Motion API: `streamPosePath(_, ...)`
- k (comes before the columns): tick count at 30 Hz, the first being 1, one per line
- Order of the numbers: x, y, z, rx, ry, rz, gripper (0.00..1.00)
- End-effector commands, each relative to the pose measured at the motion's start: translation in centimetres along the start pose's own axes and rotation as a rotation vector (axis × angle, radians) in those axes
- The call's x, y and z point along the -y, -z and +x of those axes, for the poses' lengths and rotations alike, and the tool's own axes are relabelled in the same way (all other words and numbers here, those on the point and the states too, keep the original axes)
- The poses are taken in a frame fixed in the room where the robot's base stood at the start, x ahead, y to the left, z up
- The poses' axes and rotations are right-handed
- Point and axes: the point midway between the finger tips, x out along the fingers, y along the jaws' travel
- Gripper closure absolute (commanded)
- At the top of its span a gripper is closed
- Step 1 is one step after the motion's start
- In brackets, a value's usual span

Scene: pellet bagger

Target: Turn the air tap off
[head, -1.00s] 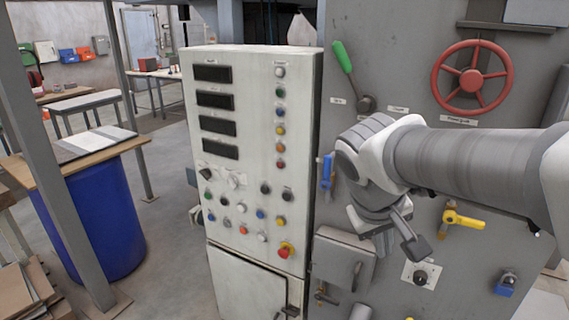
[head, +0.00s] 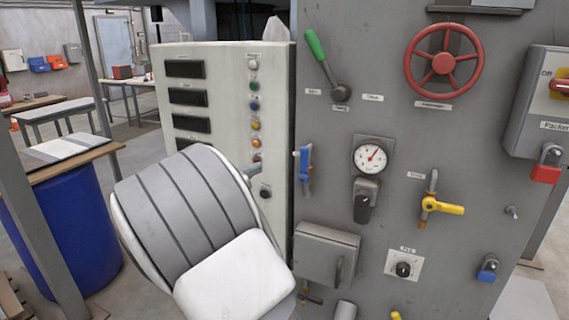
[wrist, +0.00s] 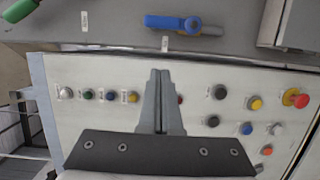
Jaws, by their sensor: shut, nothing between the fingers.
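A blue-handled tap (head: 304,165) sits on the left edge of the grey machine face, its handle upright in the head view. The same blue handle (wrist: 172,22) lies across the top of the wrist view. A yellow-handled tap (head: 440,208) is further right, its handle pointing right on a vertical pipe. The labels are too small to tell which one is the air tap. My gripper (wrist: 161,75) is shut and empty, in front of the white button panel and apart from the blue handle. In the head view my arm hides most of it.
The white panel (head: 228,75) carries several buttons and a red stop knob (wrist: 296,98). A green lever (head: 317,46), a red handwheel (head: 443,63), a gauge (head: 370,158) and a grey box (head: 326,252) stick out around the taps. A padlocked switch box (head: 530,105) is at right.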

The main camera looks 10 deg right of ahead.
Motion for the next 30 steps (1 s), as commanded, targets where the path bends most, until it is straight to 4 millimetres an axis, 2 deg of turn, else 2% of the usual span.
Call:
streamPosePath(4, 0.0, 0.9, -0.1, -0.019, -0.030, -0.006, 1.00)
streamPosePath(8, -0.1, 0.9, 1.4, -0.017, -0.029, -0.006, 1.00)
streamPosePath(20, -0.4, 0.9, 9.9, -0.014, -0.027, -0.007, 1.00)
streamPosePath(24, -0.4, -0.9, 10.1, -0.017, -0.025, -0.006, 1.00)
streamPosePath(30, -0.3, -2.5, 10.5, -0.018, -0.026, -0.006, 1.00)
